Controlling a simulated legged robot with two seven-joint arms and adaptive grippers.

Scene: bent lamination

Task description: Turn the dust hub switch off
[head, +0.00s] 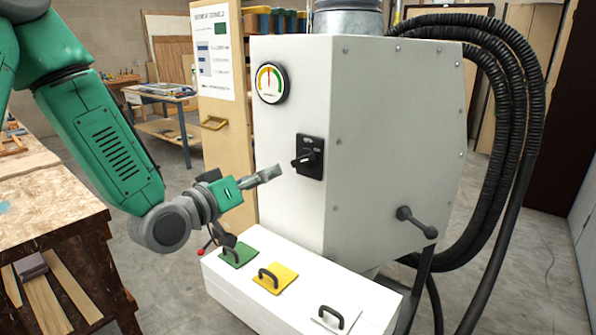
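The dust hub (395,130) is a large white cabinet in the middle of the head view. Its switch (309,157) is a black rotary knob on a black square plate on the front face. The knob's handle points left, toward my gripper; its markings are too small to read. My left gripper (271,174) comes in from the left on a green and grey arm. Its grey fingertips are left of the switch and slightly lower, with a visible gap to the knob. The fingers overlap in this view, so their opening is unclear. My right gripper is not in view.
A round gauge (271,83) sits above the switch. Below is a white ledge (228,289) with green (238,254), yellow (275,279) and white (341,319) handled plates. A black lever (416,222) and black hoses (527,120) are right. A wooden workbench (45,200) stands left.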

